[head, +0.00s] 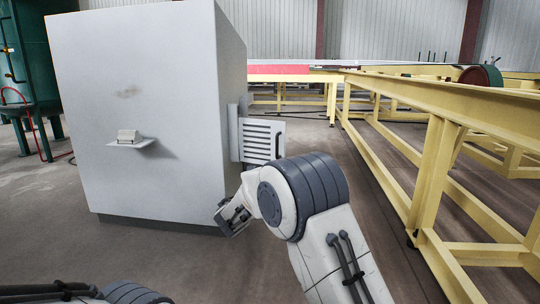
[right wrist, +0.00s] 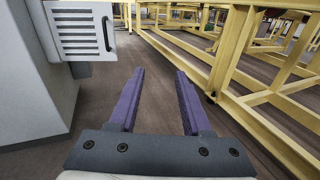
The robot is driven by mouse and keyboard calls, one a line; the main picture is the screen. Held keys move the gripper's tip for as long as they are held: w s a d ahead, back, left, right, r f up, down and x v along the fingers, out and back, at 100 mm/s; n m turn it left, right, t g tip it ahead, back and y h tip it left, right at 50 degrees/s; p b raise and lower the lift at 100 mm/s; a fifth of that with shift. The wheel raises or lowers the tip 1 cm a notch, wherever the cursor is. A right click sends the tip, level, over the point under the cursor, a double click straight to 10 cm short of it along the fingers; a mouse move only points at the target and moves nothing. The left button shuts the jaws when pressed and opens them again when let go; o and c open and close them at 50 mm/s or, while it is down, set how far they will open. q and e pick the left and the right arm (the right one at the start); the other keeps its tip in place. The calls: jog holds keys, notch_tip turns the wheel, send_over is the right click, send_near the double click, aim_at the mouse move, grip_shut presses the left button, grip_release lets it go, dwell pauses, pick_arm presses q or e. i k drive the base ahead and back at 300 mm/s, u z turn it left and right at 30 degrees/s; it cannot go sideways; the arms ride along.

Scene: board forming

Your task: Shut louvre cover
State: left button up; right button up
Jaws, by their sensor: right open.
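The louvre cover (head: 261,141) is a light grey slatted panel on the right side of the large grey cabinet (head: 150,80). It stands out from the cabinet's side, swung open, with a dark handle (head: 278,146) near its free edge. In the right wrist view the cover (right wrist: 78,45) is at the upper left, its handle (right wrist: 107,34) at its right end. My right gripper (head: 233,216) is below the cover in the head view, partly hidden by my arm. Its two purple fingers (right wrist: 160,72) are apart and empty, touching nothing. My left gripper is out of view.
A yellow steel frame (head: 437,180) runs along the right. A small ledge with a pale block (head: 128,136) juts from the cabinet front. A green tank (head: 33,65) stands at far left. Bare floor (head: 385,235) lies between cabinet and frame.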

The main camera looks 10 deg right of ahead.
aim_at(262, 141)
jog(key=u, duration=0.3)
jog(key=i, duration=1.25)
jog(key=z, duration=0.45)
